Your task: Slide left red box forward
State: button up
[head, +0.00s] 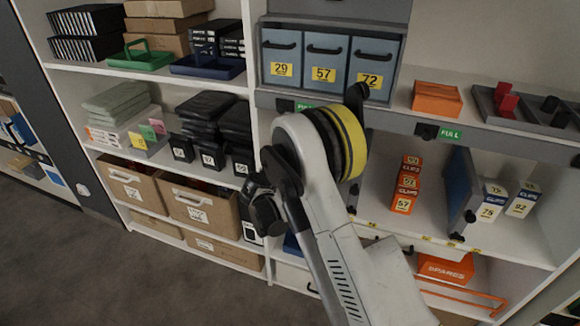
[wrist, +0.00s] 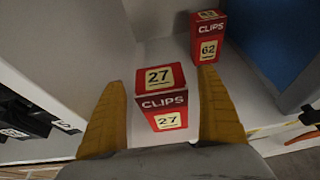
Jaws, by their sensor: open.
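A red clips box labelled 27 (wrist: 160,93) stands on a white shelf in the wrist view. My gripper (wrist: 162,78) is open, with one yellow finger to the left of this box and one to the right. I cannot tell whether either finger touches it. A second red box, labelled 62 (wrist: 208,36), stands farther back and to the right. In the head view, orange-red boxes (head: 405,187) stand in the bay right of my arm. My arm hides the left part of that bay, and the 27 box and my fingers are not visible there.
A blue panel (head: 457,195) stands upright right of the orange-red boxes, with white clips boxes (head: 491,201) beyond it. A grey shelf edge with a green pull label (head: 449,133) runs above the bay. A white upright wall (wrist: 68,45) is close on the left.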

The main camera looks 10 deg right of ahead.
jog(key=v, duration=1)
jog(key=shift+s+a, duration=0.15)
jog(key=shift+s, duration=0.1)
